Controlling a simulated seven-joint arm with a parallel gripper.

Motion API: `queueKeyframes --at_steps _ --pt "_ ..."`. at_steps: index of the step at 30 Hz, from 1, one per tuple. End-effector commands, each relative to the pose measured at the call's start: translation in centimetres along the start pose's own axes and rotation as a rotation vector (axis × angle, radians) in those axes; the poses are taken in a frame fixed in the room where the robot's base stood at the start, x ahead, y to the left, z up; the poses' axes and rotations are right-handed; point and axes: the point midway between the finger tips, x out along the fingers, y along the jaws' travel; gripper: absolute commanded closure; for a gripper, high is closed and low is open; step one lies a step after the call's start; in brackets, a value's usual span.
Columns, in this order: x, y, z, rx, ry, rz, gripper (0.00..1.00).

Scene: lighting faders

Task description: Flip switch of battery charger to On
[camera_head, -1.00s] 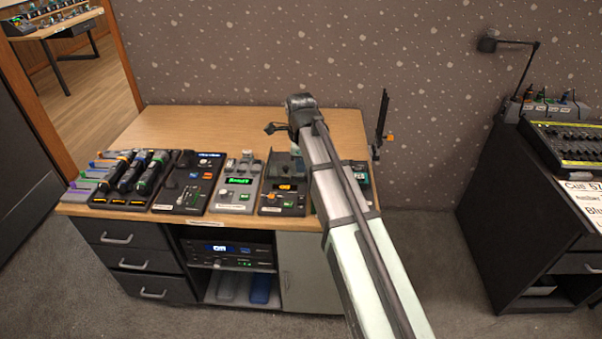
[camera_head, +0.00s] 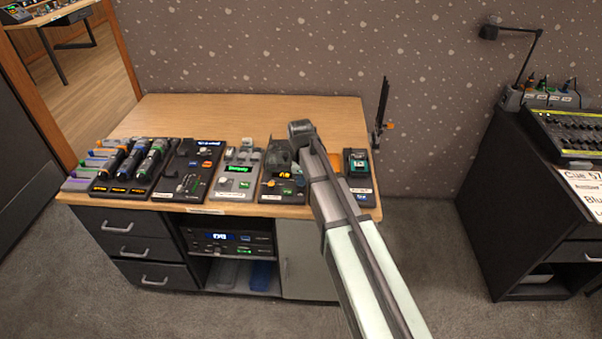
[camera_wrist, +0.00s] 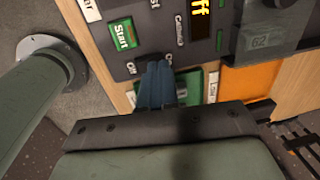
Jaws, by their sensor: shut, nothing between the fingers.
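The dark panel under my gripper looks like the battery charger. In the wrist view the panel (camera_wrist: 150,35) has a green Start button (camera_wrist: 123,34), an orange display (camera_wrist: 199,15) ending in "ff", and small labels by the fingertips, one looking like "Off". My gripper (camera_wrist: 157,68) is shut and empty, with its blue fingertips at these labels. The switch itself is hidden by the fingers, and I cannot tell if they touch it. In the head view the dark charger (camera_head: 270,190), with a lit orange display, is partly covered by my arm.
On the wooden desk (camera_head: 220,110), a grey device with a green display (camera_head: 235,180), a dark panel (camera_head: 188,170) and several handheld units (camera_head: 135,165) stand to the left. A teal-topped device (camera_head: 357,162) is at the right. The desk's back is clear.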

Motion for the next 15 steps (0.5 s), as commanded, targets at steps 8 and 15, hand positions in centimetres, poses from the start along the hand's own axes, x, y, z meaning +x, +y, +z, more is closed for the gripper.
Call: queueKeyframes --at_steps 8,15 --pt "0.43 -0.01 0.0 0.0 0.0 -0.001 1.0" --pt "0.58 -0.07 0.02 0.0 0.0 0.0 1.0"
